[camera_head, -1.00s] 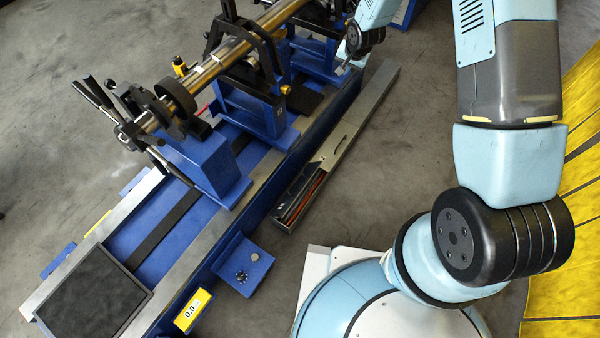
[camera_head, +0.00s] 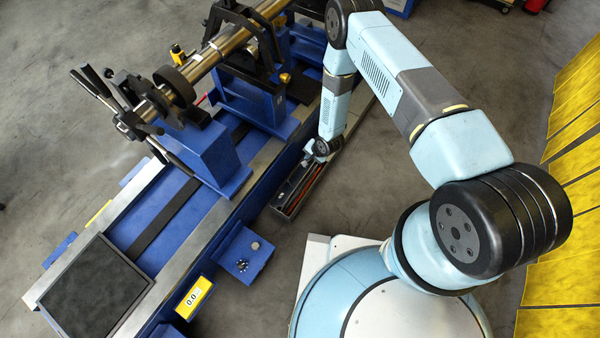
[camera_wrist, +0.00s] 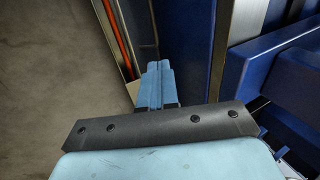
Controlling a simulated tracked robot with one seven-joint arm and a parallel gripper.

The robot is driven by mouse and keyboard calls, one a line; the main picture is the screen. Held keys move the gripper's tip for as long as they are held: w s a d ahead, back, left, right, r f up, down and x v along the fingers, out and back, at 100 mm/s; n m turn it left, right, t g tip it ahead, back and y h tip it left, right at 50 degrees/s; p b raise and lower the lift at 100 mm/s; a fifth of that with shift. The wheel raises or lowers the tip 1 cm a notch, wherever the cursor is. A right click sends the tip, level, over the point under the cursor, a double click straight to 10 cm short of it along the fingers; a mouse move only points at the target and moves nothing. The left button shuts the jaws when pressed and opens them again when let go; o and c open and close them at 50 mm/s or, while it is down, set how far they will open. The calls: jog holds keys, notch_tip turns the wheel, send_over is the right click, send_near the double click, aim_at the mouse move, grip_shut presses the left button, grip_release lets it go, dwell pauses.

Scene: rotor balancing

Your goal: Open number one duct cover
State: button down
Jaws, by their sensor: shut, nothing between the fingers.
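A long narrow grey duct (camera_head: 311,192) lies on the floor along the right side of the blue machine. My gripper (camera_head: 308,157) is low beside the far end of the open stretch. Contact is unclear.
The blue machine bed (camera_head: 160,215) carries a shaft on stands left of the duct. A small blue shelf (camera_head: 243,255) and a yellow display (camera_head: 194,298) sit at its near side. Bare floor (camera_head: 385,170) lies right of the duct; yellow mats are at far right.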

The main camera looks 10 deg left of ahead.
aim_at(300, 176)
jog(key=a+f, duration=0.1)
jog(key=f, duration=0.3)
jog(key=s+a+f, duration=0.1)
jog(key=f, duration=0.3)
jog(key=s+a+f, duration=0.1)
jog(key=f, duration=0.3)
jog(key=shift+a+f, duration=0.35)
jog(key=shift+f, duration=0.05)
jog(key=shift+w, duration=0.15)
